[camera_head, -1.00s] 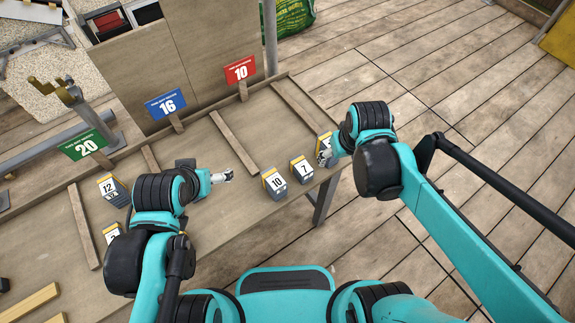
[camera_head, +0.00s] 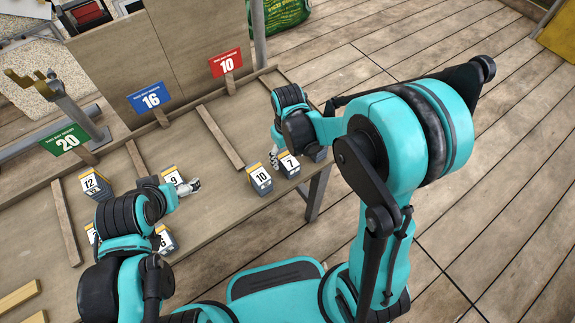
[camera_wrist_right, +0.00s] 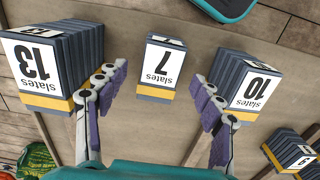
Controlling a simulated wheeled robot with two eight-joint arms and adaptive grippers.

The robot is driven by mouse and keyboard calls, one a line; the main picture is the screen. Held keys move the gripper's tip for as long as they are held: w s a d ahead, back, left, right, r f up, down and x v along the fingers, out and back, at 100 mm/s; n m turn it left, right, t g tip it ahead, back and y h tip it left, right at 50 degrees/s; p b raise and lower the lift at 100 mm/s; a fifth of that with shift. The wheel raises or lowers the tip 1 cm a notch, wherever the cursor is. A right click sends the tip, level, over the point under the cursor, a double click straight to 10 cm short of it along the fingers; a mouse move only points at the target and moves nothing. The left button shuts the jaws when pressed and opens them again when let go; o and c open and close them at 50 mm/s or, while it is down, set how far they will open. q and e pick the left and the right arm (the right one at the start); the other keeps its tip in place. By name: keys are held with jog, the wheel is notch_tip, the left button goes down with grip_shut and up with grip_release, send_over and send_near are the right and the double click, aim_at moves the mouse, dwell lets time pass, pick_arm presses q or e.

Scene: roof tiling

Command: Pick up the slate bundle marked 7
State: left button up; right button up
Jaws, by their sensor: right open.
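The slate bundle marked 7 (camera_head: 289,164) stands near the bench's right end, between bundle 10 (camera_head: 260,179) and another bundle (camera_head: 319,153). My right gripper (camera_head: 276,157) is close beside bundle 7 and hides part of it. In the right wrist view, bundle 7 (camera_wrist_right: 160,68) shows between the spread, purple-padded fingers of the right gripper (camera_wrist_right: 158,76), with a gap on both sides. Its jaws are open and empty. My left gripper (camera_head: 190,187) is over the bench by bundle 9 (camera_head: 173,175); its jaws are too small to read.
In the right wrist view, bundle 13 (camera_wrist_right: 48,68) and bundle 10 (camera_wrist_right: 245,85) flank the fingers closely. Wooden strips (camera_head: 220,136) lie across the bench. Signs 10 (camera_head: 225,63), 16 (camera_head: 149,97) and 20 (camera_head: 64,140) stand behind. Bundle 12 (camera_head: 95,184) is further left.

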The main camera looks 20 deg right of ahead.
notch_tip(320, 180, down, 3)
jog(key=shift+w+r+b, duration=0.1)
jog(key=shift+r+b, duration=0.1)
jog(key=shift+b, duration=0.1)
jog(key=c, duration=1.5)
jog(key=shift+r, duration=0.15)
jog(key=shift+c, duration=0.2)
